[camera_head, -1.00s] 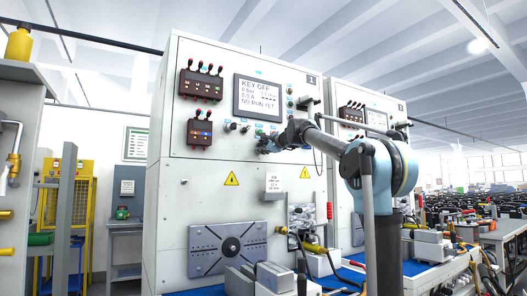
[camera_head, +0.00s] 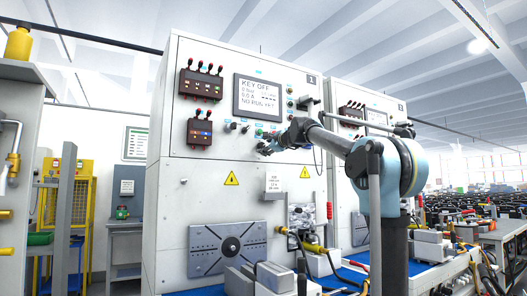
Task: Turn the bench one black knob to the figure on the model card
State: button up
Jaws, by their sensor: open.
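Bench one (camera_head: 200,200) is the tall pale cabinet marked 1. My gripper (camera_head: 266,147) is open at its panel, just below and right of the screen (camera_head: 258,97). The jaws are small and dark in this view; whether they touch a knob is unclear. A small dark knob (camera_head: 233,126) shows left of my gripper, and other small controls sit beside it. My gripper may hide part of this row. The model card (camera_head: 273,185) is a small white sheet below my gripper; its print is too small to read surely. The screen reads KEY OFF and NO RUN YET.
A second cabinet (camera_head: 349,98) stands behind my arm at the right. Switch boxes (camera_head: 201,85) with red-tipped levers project from the panel at the left. A blue work surface (camera_head: 345,275) with grey blocks (camera_head: 275,277) and hoses lies below.

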jog(key=v, duration=0.9)
jog(key=shift+s+d, duration=0.15)
jog(key=shift+s, duration=0.05)
jog(key=shift+f, duration=0.1)
